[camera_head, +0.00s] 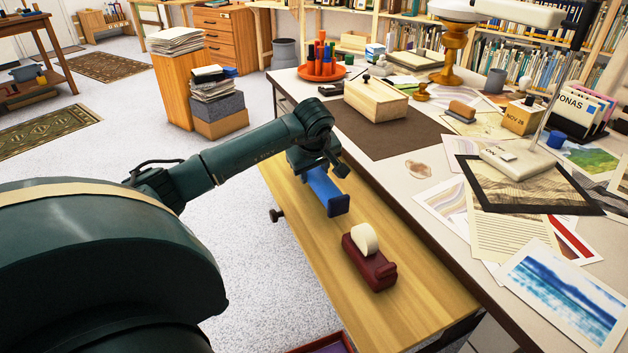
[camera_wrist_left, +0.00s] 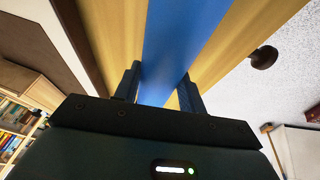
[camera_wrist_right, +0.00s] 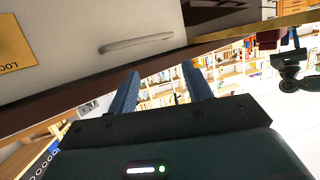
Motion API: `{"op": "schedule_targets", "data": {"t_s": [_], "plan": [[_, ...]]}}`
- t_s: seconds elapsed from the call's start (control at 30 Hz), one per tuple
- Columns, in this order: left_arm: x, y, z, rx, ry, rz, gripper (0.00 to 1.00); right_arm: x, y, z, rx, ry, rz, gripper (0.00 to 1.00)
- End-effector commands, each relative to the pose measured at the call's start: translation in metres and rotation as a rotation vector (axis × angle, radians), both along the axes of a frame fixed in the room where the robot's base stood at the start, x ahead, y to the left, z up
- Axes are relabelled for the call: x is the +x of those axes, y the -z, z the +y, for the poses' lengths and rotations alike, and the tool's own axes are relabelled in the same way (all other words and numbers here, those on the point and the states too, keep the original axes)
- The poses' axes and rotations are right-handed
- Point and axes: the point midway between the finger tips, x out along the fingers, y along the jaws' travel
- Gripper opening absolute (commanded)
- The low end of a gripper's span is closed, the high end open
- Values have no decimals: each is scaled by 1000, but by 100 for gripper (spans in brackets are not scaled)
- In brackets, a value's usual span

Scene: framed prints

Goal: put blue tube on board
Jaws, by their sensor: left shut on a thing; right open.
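The blue tube (camera_head: 327,192) is a long blue piece with a wider end. My left gripper (camera_head: 322,172) is shut on it, above the pale wooden board (camera_head: 325,260) at the desk's side. I cannot tell if the tube touches the board. In the left wrist view the blue tube (camera_wrist_left: 185,35) runs between the fingers of my left gripper (camera_wrist_left: 160,88), with yellow wood behind. My right gripper (camera_wrist_right: 160,78) is open and empty in the right wrist view, below a pale panel with a handle; it is not seen in the head view.
A dark red tape dispenser (camera_head: 369,258) stands on the board, nearer than the tube. The desk holds a wooden box (camera_head: 376,98), a brown mat (camera_head: 385,138), a dark-framed print (camera_head: 525,190) and loose papers. A dark knob (camera_head: 276,215) sticks out at the board's left edge.

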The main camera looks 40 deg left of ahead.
Motion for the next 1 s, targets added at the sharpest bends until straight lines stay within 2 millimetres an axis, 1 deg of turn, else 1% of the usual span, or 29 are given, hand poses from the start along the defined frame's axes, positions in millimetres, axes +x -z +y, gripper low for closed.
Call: {"op": "schedule_targets", "data": {"t_s": [0.03,0.13,0.37,0.5,0.53,0.77,0.8,1.0], "plan": [[0,11,-1,-2,0,2,14,1,3,1,-3,-3,-1,50],[0,22,0,-2,-1,1,14,2,5,1,-10,-7,-3,50],[0,23,0,0,0,-1,14,4,3,1,-15,-10,-8,50],[0,27,0,1,0,-1,14,4,6,1,-18,-11,-7,50],[0,26,0,0,0,-1,42,4,6,1,-18,-11,-7,50],[0,26,0,0,0,0,61,4,6,1,-20,-13,-3,50],[0,26,0,0,0,0,62,3,6,1,-20,-13,-3,50],[0,25,0,0,0,0,62,3,5,1,-19,-13,-4,50]]}}
